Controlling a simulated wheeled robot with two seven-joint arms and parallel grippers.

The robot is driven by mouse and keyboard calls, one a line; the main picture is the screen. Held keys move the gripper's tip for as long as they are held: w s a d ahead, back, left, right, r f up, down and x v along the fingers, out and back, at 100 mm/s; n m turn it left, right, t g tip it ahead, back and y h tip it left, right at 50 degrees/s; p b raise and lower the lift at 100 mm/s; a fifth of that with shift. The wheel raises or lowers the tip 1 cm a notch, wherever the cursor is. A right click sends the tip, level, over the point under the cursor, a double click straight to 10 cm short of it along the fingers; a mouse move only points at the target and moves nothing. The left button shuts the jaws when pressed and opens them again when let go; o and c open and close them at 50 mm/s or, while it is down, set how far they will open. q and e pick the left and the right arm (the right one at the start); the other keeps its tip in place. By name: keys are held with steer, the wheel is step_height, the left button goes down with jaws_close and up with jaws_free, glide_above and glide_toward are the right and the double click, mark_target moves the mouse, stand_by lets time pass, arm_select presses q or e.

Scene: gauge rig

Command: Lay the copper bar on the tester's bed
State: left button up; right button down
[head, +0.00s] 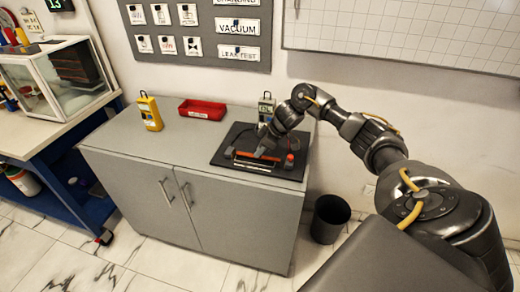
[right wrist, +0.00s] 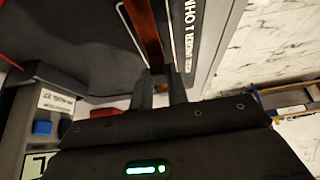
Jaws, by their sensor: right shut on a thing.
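The copper bar (head: 258,157) shows as a thin orange-brown strip over the dark tester (head: 232,150) on the grey cabinet. It also shows in the right wrist view (right wrist: 146,30), running up from the fingers. My right gripper (head: 264,149) reaches down over the tester and is shut on the bar. In the right wrist view its fingertips (right wrist: 160,88) close around the near end of the bar. The bar is at or just above the tester's bed; I cannot tell whether it touches. The fingers hide part of the bar. My left gripper is not in view.
A yellow meter (head: 150,113) and a red tray (head: 202,110) stand on the cabinet (head: 130,145) left of the tester. Another meter (head: 266,106) stands behind it. A black bin (head: 330,218) is on the floor at right. The cabinet's front left top is clear.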

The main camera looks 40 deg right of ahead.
steer(key=shift+f, duration=0.65)
steer(key=c, duration=0.8)
jaws_free()
step_height(320, 180, up, 8)
steer(key=p, duration=0.8)
steer(key=shift+p, duration=0.35)
